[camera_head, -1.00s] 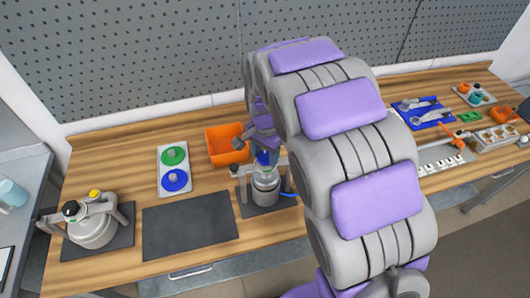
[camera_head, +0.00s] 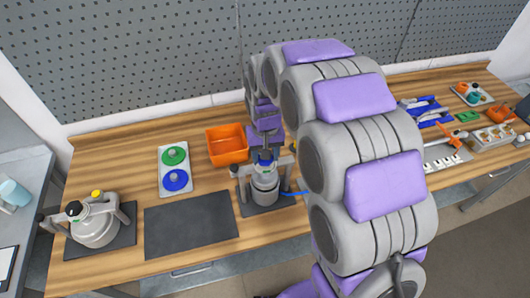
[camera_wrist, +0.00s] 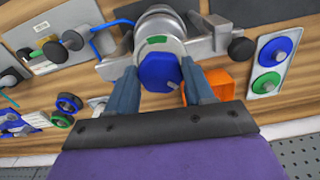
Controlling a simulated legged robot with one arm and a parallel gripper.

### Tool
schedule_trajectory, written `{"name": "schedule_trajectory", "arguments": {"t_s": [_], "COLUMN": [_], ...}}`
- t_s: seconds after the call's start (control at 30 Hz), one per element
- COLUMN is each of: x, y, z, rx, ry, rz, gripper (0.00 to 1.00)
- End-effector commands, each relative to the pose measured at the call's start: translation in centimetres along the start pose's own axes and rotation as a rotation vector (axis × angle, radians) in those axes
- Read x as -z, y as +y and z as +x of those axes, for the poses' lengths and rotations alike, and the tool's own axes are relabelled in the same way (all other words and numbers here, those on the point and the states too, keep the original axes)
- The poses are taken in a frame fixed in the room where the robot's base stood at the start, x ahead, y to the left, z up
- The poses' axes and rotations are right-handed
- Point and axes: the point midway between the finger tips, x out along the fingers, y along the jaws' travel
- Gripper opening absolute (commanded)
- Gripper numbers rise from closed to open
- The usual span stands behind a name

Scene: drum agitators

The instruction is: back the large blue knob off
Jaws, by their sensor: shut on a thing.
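The large blue knob (camera_wrist: 160,72) sits on top of a grey metal vessel (camera_wrist: 160,24) in the wrist view. My gripper (camera_wrist: 159,66) has one finger on each side of the knob and is shut on it. In the head view the vessel (camera_head: 265,184) stands on a dark mat in a bracket with upright posts. My gripper (camera_head: 266,155) comes down on its top from above, and the knob is mostly hidden there by the fingers.
An orange bin (camera_head: 228,146) stands behind the vessel. A pale tray (camera_head: 175,194) with green and blue discs lies to the left, beyond an empty dark mat (camera_head: 190,225). A second vessel (camera_head: 95,228) stands at far left. Tools and small parts fill the right side.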

Motion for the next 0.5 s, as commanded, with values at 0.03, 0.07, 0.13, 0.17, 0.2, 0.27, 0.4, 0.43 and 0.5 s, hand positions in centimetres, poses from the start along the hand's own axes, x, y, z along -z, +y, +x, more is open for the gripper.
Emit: {"name": "schedule_trajectory", "arguments": {"t_s": [0.03,0.07,0.13,0.17,0.2,0.27,0.4,0.43,0.5], "x": [-0.01,0.00,0.00,0.00,0.00,0.00,0.01,0.01,0.01], "y": [-0.03,-0.01,0.00,0.00,0.00,0.01,0.02,0.02,0.02], "z": [0.06,0.07,0.09,0.09,0.10,0.12,0.14,0.15,0.16], "rx": [0.001,0.000,0.001,0.001,0.002,0.001,0.001,0.001,0.001], "ry": [-0.002,-0.002,-0.002,-0.002,-0.002,-0.002,-0.002,-0.002,-0.002], "rz": [-0.035,-0.055,-0.099,-0.116,-0.137,-0.165,-0.215,-0.222,-0.236], "gripper": [0.22,0.22,0.22,0.22,0.22,0.22,0.22,0.22,0.22]}}
